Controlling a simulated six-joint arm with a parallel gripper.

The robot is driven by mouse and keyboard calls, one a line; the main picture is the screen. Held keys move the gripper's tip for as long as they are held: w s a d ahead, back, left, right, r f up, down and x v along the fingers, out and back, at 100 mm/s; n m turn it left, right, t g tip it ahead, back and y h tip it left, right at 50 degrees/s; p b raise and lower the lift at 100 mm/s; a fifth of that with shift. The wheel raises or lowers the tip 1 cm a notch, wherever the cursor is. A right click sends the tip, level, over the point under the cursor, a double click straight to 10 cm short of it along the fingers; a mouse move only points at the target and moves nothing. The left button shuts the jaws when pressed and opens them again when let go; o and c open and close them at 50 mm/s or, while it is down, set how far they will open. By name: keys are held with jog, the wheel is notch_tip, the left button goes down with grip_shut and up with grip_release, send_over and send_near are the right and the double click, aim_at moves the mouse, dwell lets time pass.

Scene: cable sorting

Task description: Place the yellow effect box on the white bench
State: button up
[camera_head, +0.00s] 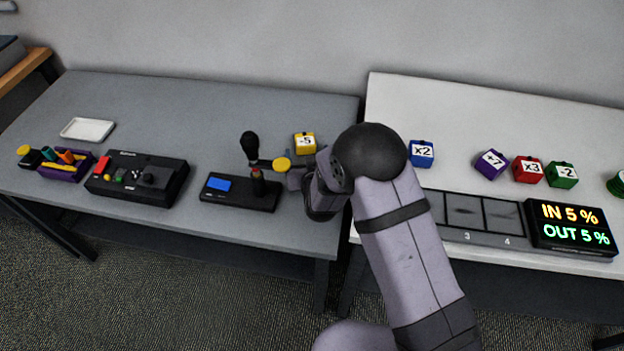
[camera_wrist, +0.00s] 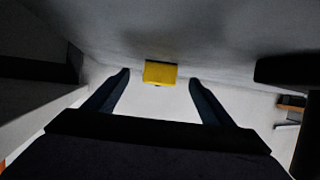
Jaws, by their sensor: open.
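The yellow effect box (camera_head: 305,143), with a white "5" label, sits near the back right of the grey bench (camera_head: 230,105). It also shows in the wrist view (camera_wrist: 160,72), framed between the fingertips and seemingly just beyond them. My gripper (camera_wrist: 160,79) is open with nothing between its fingers. In the head view my gripper is mostly hidden by my arm, with a part showing just in front of the yellow box. The white bench (camera_head: 460,100) stands to the right, across a narrow gap.
On the white bench are blue (camera_head: 421,154), purple (camera_head: 490,163), red (camera_head: 527,169) and green (camera_head: 561,174) boxes, a slotted panel (camera_head: 470,238) and a display (camera_head: 573,226). The white bench's back is clear.

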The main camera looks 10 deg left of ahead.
jog(key=s+d, duration=0.1)
jog(key=s, duration=0.1)
jog(key=s+d, duration=0.1)
jog(key=s, duration=0.2)
jog(key=s+b, duration=0.1)
jog(key=s, duration=0.2)
jog(key=shift+s+d, duration=0.25)
jog(key=shift+d, duration=0.15)
jog(key=shift+c, duration=1.1)
jog(key=shift+r, duration=0.1)
